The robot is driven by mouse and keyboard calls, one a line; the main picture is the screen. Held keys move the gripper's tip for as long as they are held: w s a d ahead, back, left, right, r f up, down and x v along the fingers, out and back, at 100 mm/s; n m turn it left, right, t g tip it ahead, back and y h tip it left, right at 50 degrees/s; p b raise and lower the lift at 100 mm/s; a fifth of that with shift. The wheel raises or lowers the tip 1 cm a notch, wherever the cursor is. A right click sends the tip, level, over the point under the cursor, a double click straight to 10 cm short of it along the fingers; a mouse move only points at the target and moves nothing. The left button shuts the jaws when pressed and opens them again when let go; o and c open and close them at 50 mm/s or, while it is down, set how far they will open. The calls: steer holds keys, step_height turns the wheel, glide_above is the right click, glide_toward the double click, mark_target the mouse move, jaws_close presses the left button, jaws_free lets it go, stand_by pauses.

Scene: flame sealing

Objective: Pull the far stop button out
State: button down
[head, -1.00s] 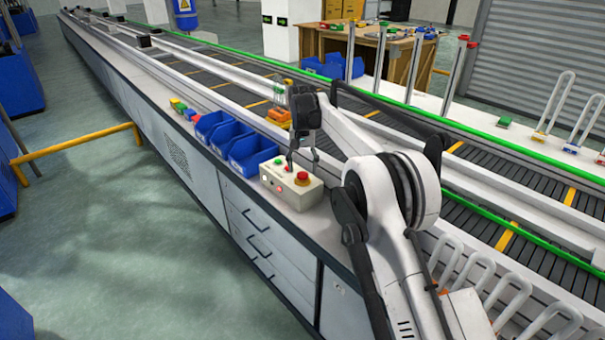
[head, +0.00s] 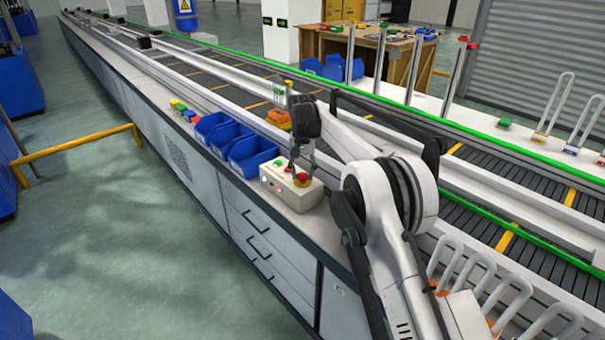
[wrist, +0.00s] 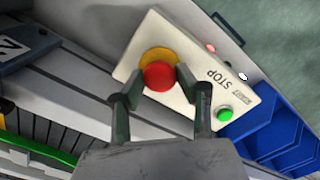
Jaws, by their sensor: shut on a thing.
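The white control box (head: 308,202) stands on the near bench. In the wrist view the box (wrist: 188,38) shows the word STOP, a red stop button (wrist: 158,77) with a yellow collar (wrist: 157,57), a green button (wrist: 225,114) and small red and white round parts. My gripper (head: 300,173) is over the red button (head: 303,177) from above. In the wrist view its two fingers (wrist: 154,88) are on either side of the red button, shut on it. The finger contact is partly hidden.
Blue bins (head: 250,150) stand on the bench just left of the box, with small coloured blocks (head: 183,112) beyond. An orange item (head: 279,118) lies behind the bins. The conveyor (head: 480,205) with its green rail runs behind my arm.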

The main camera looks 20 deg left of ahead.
mark_target(303, 174)
steer(key=shift+r, duration=0.7)
steer(key=c, duration=1.6)
jaws_free()
steer(key=shift+c, duration=0.2)
steer(key=o, duration=0.4)
steer(key=shift+r, duration=0.1)
step_height(303, 174, up, 12)
